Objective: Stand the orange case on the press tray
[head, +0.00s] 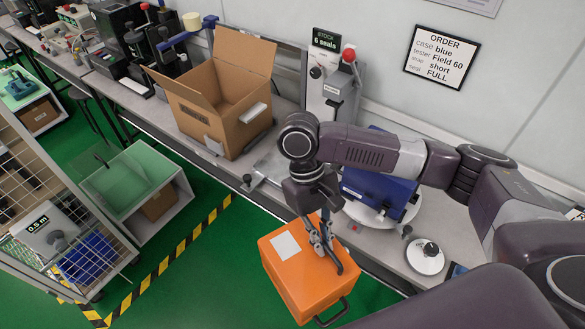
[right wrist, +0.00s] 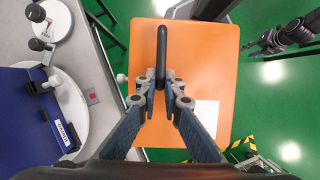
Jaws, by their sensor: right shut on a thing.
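The orange case (head: 305,275) hangs in front of the bench edge, over the green floor. It has a pale label on its top and a second dark handle low at its front. My right gripper (head: 325,245) is shut on the black top handle of the case. The right wrist view shows its fingers (right wrist: 167,92) closed around that handle (right wrist: 162,50), with the orange top (right wrist: 210,60) below. The press (head: 328,100) stands against the wall, and its metal tray (head: 268,167) is partly hidden by my right arm. A dark gripper (right wrist: 268,45), apparently my left, shows beyond the case; its fingers are unclear.
A blue case (head: 375,185) sits on a white round turntable (head: 402,212) on the bench. An open cardboard box (head: 215,105) stands left of the press. A small round fixture (head: 425,257) lies to the right. An order sign (head: 441,57) hangs on the wall.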

